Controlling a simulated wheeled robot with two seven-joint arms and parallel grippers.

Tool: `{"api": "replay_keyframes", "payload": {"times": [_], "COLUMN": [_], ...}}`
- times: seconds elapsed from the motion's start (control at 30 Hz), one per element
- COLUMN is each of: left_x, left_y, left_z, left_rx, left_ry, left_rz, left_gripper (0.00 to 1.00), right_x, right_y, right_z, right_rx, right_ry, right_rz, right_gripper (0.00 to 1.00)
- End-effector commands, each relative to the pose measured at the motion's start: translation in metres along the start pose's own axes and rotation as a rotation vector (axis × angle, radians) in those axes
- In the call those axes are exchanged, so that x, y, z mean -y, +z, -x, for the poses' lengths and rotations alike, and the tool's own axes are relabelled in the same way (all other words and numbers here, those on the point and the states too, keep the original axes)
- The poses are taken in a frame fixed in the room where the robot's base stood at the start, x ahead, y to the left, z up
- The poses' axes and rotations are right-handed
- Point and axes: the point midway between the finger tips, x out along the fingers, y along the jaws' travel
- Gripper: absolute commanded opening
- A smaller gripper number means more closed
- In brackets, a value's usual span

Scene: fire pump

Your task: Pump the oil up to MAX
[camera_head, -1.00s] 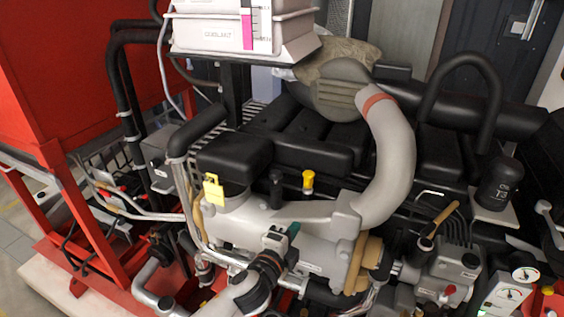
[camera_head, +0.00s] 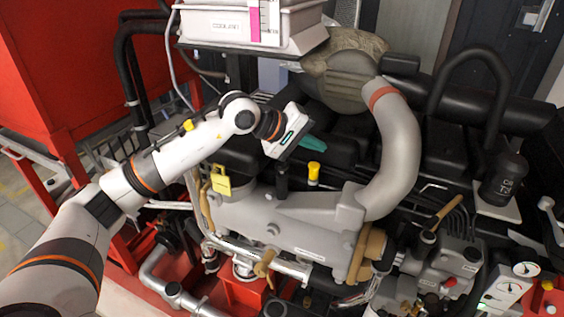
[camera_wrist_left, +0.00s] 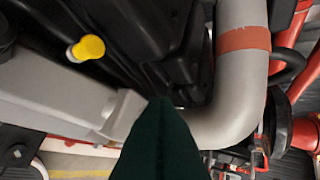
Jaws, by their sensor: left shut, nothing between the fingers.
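My left gripper (camera_head: 310,147) reaches in from the left in the head view, above the engine. Its green fingers are shut and empty, near the yellow cap (camera_head: 314,172) but apart from it. In the left wrist view the shut fingers (camera_wrist_left: 160,101) point over the engine, with the yellow cap (camera_wrist_left: 88,48) to their upper left. A small lever with a tan handle (camera_head: 445,211) stands on the pump block at the right. A black canister (camera_head: 505,178) with white lettering too small to read sits behind it. My right gripper is not seen.
A white coolant tank (camera_head: 236,27) with a pink level strip stands at the top. A thick grey pipe (camera_head: 398,140) curves down right of my gripper. A yellow tag (camera_head: 221,181) hangs below my arm. Gauges (camera_head: 510,287) sit at lower right.

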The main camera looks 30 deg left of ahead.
Motion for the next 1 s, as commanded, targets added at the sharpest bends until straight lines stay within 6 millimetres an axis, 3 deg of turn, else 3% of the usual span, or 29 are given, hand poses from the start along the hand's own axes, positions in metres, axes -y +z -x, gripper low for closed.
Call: {"api": "replay_keyframes", "payload": {"times": [0.1,0.3,0.5,1.0], "left_x": [-0.009,-0.019,-0.021,-0.03], "left_y": [0.038,0.07,0.078,0.076], "left_z": [0.027,0.056,0.064,0.057], "left_rx": [0.12,0.218,0.241,0.237], "left_ry": [0.148,0.296,0.334,0.331], "left_rz": [-0.174,-0.306,-0.336,-0.333], "left_gripper": [0.0,0.0,0.0,0.0], "right_x": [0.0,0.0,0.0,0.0], "right_y": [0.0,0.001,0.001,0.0], "right_z": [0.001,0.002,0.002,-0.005], "right_rx": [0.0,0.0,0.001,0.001], "right_ry": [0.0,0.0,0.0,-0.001], "right_rz": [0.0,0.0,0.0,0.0], "right_gripper": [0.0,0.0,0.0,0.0]}}
